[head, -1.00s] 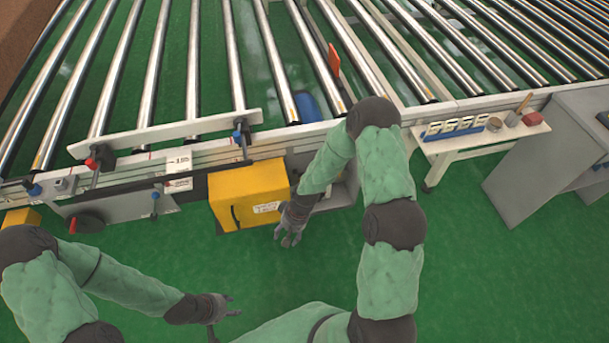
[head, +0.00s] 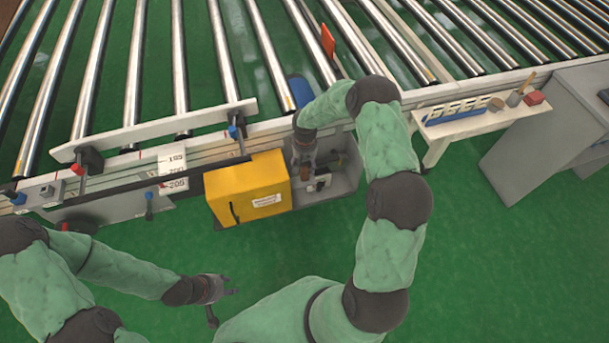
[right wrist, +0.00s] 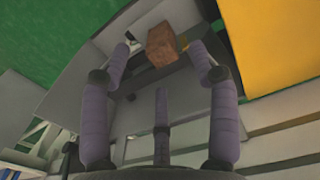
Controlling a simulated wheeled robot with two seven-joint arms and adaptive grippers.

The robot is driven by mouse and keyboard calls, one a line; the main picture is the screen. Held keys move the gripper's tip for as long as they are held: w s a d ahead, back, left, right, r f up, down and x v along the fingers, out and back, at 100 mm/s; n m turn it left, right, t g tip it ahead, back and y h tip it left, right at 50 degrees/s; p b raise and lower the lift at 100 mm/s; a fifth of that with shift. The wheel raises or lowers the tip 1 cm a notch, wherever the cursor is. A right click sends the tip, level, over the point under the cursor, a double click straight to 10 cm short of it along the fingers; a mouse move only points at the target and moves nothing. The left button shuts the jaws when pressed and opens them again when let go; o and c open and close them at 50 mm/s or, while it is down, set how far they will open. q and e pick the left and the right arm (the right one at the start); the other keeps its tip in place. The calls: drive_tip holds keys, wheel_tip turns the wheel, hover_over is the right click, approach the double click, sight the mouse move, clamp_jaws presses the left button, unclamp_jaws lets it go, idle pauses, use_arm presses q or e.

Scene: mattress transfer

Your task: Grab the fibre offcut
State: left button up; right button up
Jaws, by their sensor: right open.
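The fibre offcut looks like a small brown block (right wrist: 161,45) in the right wrist view, on a grey surface and between the spread fingertips of my right gripper (right wrist: 163,64). The fingers appear apart from it. In the head view my right gripper (head: 307,168) points down into a grey open tray (head: 345,187) beside the yellow box, and the offcut is hard to make out there. My left gripper (head: 222,299) is open and empty above the green floor at lower left.
A yellow box (head: 245,190) stands directly left of the tray. The roller conveyor (head: 180,70) and its side rail lie behind, with a blue object (head: 301,91) near the rollers. A small white tool table (head: 480,115) and a grey cabinet (head: 545,130) stand to the right.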

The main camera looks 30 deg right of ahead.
sight(305, 169)
drive_tip(key=shift+w+d+f+b, duration=0.15)
drive_tip(key=shift+f+b, duration=0.5)
drive_tip(key=shift+f, duration=0.7)
drive_tip(key=shift+w+a+f+b, duration=0.15)
drive_tip(key=shift+f+b, duration=0.45)
drive_tip(key=shift+f, duration=0.75)
drive_tip(key=shift+d, duration=0.1)
drive_tip(key=shift+c, duration=0.3)
drive_tip(key=c, duration=0.9)
